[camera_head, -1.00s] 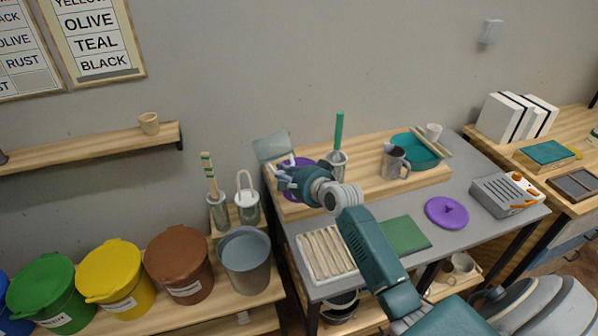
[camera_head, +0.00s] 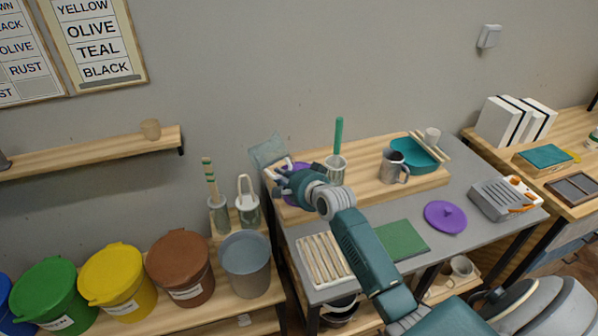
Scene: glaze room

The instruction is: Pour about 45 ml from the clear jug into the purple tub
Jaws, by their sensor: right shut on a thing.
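My right gripper (camera_head: 279,174) is shut on the clear jug (camera_head: 267,150), a see-through greenish vessel held above the left end of the wooden riser. The jug is tilted. Its contents and any stream cannot be made out. The purple tub (camera_head: 303,168) is at the riser's left end, mostly hidden behind my gripper and wrist; only bits of its purple edge show. A round purple lid (camera_head: 445,216) with a knob lies apart on the grey table. My left gripper is out of view.
On the wooden riser (camera_head: 365,178) stand a glass with a green stick (camera_head: 337,165), a grey mug (camera_head: 394,166) and a teal bowl (camera_head: 414,154). A slatted rack (camera_head: 325,259), green mat (camera_head: 402,240) and grey scale-like device (camera_head: 499,200) lie on the table. Buckets stand left.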

